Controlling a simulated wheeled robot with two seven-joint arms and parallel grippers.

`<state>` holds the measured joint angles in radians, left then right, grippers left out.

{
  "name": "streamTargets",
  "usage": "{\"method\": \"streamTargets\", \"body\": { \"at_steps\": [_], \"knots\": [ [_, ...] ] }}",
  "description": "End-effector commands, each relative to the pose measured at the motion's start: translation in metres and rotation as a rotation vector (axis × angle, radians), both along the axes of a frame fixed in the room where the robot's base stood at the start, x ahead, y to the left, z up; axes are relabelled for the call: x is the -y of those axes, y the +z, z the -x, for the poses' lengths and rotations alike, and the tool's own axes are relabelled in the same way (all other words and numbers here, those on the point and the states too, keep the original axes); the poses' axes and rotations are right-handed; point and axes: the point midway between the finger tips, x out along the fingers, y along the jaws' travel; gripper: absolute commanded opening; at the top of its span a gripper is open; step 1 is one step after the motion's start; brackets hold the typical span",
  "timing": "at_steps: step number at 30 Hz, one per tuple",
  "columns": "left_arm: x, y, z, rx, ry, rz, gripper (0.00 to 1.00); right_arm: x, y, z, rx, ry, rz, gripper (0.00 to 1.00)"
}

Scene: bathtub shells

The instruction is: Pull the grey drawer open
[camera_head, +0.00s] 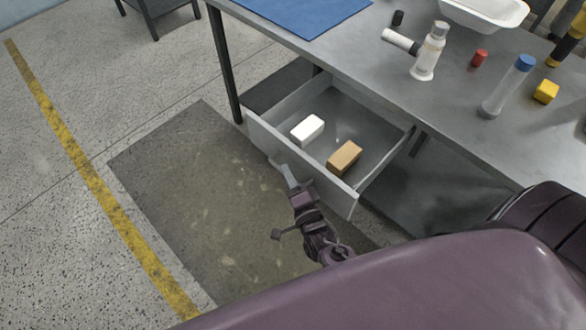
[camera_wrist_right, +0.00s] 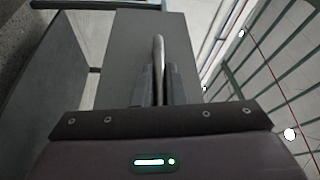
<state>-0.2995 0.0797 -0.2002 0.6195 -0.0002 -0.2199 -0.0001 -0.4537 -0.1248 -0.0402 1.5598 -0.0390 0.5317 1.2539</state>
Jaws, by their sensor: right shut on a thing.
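The grey drawer (camera_head: 265,134) hangs under the grey table (camera_head: 370,62) and stands well open. A white block (camera_head: 307,129) and a tan block (camera_head: 344,157) lie inside it. My right gripper (camera_head: 288,178) is at the outer side of the drawer front. In the right wrist view the two fingers (camera_wrist_right: 159,85) are closed around a thin upright bar, the drawer handle (camera_wrist_right: 159,50), in front of the grey drawer face. The handle is mostly hidden in the head view. My left gripper is out of view.
On the tabletop are a blue mat (camera_head: 300,12), a white tray (camera_head: 484,12), a white bottle (camera_head: 429,52), a clear tube with a blue cap (camera_head: 508,86), a red cap (camera_head: 480,57) and a yellow block (camera_head: 546,91). The floor before the drawer is clear.

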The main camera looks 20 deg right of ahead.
Motion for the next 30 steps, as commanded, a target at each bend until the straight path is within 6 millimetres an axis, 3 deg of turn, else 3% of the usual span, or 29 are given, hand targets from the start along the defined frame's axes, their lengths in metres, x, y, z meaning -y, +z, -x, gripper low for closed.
{"method": "streamTargets", "body": {
  "at_steps": [8,9,14,23,30],
  "knots": [
    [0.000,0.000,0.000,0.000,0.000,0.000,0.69,-0.001,-0.001,0.000,-0.001,0.001,0.000,0.00],
    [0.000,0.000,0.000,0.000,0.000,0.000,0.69,0.000,-0.001,0.000,-0.001,0.001,0.000,0.12],
    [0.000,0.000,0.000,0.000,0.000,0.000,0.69,0.000,0.000,0.000,-0.001,0.000,0.000,0.32],
    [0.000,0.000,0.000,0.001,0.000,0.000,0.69,0.000,-0.001,0.002,-0.001,0.000,0.000,0.32],
    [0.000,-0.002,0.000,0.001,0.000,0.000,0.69,0.000,-0.005,0.035,-0.005,0.000,0.000,0.32]
  ]
}}
